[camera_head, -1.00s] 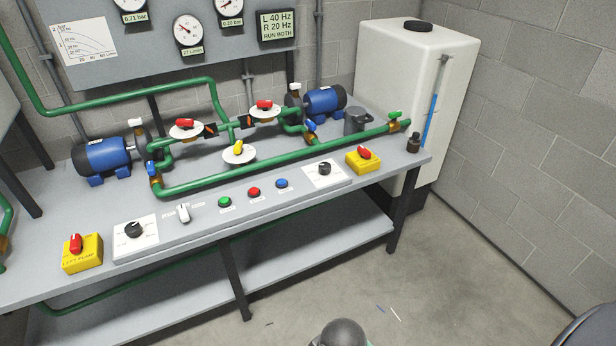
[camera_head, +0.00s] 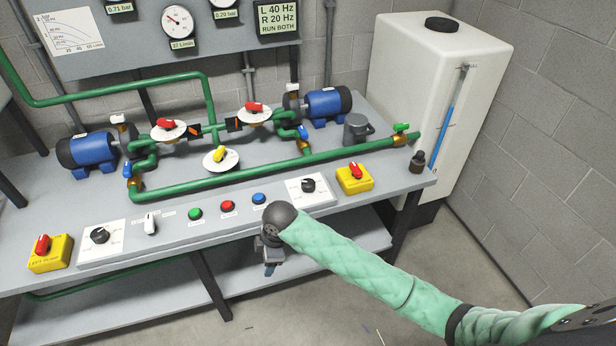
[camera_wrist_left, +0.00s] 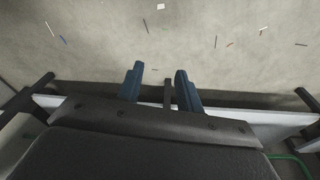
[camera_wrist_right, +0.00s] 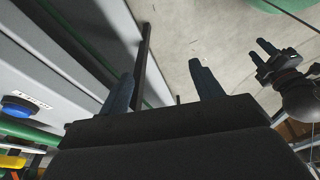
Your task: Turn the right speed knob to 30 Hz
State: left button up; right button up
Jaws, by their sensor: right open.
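The right speed knob (camera_head: 308,185) is a black knob on a white dial plate, right of the blue button on the sloped panel. The wall display (camera_head: 277,17) reads L 40 Hz, R 20 Hz, RUN BOTH. My right gripper (camera_head: 270,268) hangs pointing down in front of the bench edge, below and left of the knob, apart from it. In the right wrist view its fingers (camera_wrist_right: 161,78) are spread and empty. My left gripper (camera_wrist_left: 159,72) is open and empty over the floor; it also shows in the right wrist view (camera_wrist_right: 262,50).
Beside the knob are a yellow box with a red switch (camera_head: 354,178) and a blue button (camera_head: 259,198). Red (camera_head: 228,205) and green (camera_head: 195,213) buttons sit further left. Green pipes (camera_head: 250,168) run behind the panel. A lower shelf (camera_head: 170,292) lies under the bench.

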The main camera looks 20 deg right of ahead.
jog(key=w+d+r+n+h+p, duration=0.1)
jog(key=w+d+r+n, duration=0.2)
jog(key=w, duration=0.4)
jog(key=w+d+r+n+h+p, duration=0.1)
jog(key=w+d+r, duration=0.3)
jog(key=w+d, duration=0.15)
notch_tip(320, 180, up, 6)
jog(key=n+g+p, duration=0.1)
jog(key=n, duration=0.1)
send_over(308, 182)
jog(key=shift+s+a+h, duration=0.1)
jog(key=shift+h, duration=0.3)
pick_arm(q)
jog(key=s+a+f+p, duration=0.1)
jog(key=s+a+f, duration=0.1)
jog(key=f, duration=0.7)
jog(key=s+a+f+p, duration=0.2)
jog(key=s+f, duration=0.1)
jog(key=f, duration=0.7)
jog(key=shift+s+f+y, duration=0.15)
jog(key=shift+s+y, duration=0.1)
jog(key=shift+y, duration=0.05)
pick_arm(e)
jog(key=shift+f, duration=3.9)
pick_arm(q)
jog(key=shift+a, duration=0.1)
pick_arm(e)
jog(key=c, duration=1)
pick_arm(q)
jog(key=shift+s, duration=0.1)
